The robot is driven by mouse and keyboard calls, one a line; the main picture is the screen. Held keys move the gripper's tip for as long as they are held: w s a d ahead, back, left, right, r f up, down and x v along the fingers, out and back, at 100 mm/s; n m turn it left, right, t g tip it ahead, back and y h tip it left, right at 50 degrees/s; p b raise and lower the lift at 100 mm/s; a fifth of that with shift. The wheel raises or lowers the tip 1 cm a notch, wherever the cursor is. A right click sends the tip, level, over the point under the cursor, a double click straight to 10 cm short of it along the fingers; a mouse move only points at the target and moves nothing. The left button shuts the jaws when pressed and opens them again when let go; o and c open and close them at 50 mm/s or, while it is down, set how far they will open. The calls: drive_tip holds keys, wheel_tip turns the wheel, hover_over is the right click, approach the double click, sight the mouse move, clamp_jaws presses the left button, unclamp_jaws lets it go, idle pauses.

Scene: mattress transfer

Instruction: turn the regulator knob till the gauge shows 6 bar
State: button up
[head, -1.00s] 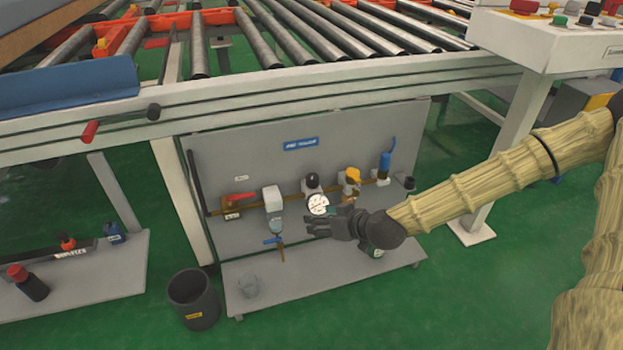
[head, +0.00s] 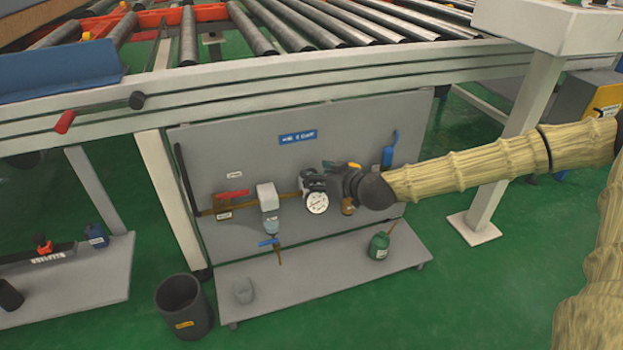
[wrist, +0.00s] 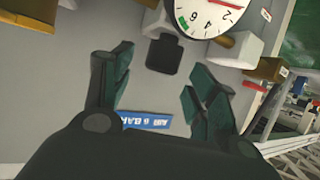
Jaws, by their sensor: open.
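The white round gauge (head: 317,202) sits on the panel's pipe; in the wrist view the gauge (wrist: 200,14) is cut off by the top edge. Its numbers 6, 4 and 2 show upside down, with a green mark near the 6 and a red needle close to the 2. The black regulator knob (wrist: 164,55) is just beyond my fingertips, centred between them and apart from both fingers. In the head view the knob (head: 311,181) is partly hidden by my gripper (head: 328,174), which is open and empty (wrist: 160,80).
A blue sign (head: 297,138) is on the grey panel. A red-handled valve (head: 233,194) and white filter unit (head: 266,197) are left of the gauge; a brass-coloured part (head: 348,207) and blue part (head: 389,152) are right. A green oil can (head: 379,246) stands on the shelf below.

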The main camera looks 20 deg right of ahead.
drive_tip(key=shift+b+x, duration=0.65)
drive_tip(key=shift+x, duration=1.3)
drive_tip(key=c, duration=1)
